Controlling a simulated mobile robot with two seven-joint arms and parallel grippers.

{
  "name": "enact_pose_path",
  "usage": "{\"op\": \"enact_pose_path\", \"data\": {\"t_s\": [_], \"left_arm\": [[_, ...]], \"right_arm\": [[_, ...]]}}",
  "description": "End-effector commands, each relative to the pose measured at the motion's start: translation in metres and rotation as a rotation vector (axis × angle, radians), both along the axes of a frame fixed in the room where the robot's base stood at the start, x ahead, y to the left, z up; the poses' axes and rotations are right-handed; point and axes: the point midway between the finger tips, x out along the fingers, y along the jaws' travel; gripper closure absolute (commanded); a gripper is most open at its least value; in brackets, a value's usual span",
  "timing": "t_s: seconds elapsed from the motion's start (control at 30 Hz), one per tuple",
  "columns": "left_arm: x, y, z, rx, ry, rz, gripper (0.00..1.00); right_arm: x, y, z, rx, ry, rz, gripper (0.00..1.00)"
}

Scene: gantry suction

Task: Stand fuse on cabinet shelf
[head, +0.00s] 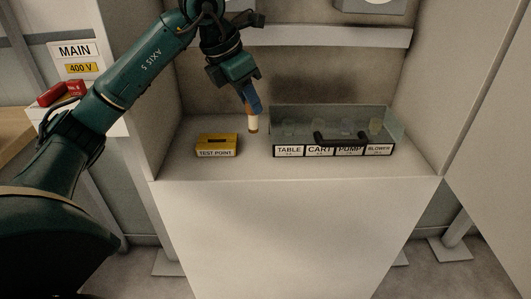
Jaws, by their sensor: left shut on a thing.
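My left gripper (248,96) reaches down from above into the cabinet and is shut on the fuse (253,122). The fuse is a small pale cylinder with brownish ends, held close to upright below the fingers. It is just above or touching the cabinet shelf (225,172); I cannot tell which. It is between the yellow test point block and the clear-covered fuse box. My right gripper is not in view.
A yellow TEST POINT block (216,146) sits left of the fuse. A clear-covered box (335,128) labelled TABLE, CART, PUMP and BLOWER, with a black handle, stands to the right. Cabinet side walls bound the shelf. Its front strip is clear.

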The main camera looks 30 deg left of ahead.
Motion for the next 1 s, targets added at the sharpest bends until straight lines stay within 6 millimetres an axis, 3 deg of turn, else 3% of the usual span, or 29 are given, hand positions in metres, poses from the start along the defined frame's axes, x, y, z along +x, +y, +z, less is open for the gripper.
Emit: {"op": "enact_pose_path", "data": {"t_s": [0.23, 0.7, 1.0], "left_arm": [[-0.001, 0.001, -0.045, 0.002, 0.007, 0.015, 0.95], [-0.001, 0.001, -0.095, 0.001, 0.005, 0.013, 0.95], [-0.001, 0.001, -0.098, 0.001, 0.003, 0.013, 0.95]], "right_arm": [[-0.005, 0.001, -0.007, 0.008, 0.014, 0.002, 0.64], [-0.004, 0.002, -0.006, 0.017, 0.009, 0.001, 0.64], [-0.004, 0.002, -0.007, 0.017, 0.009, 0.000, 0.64]]}}
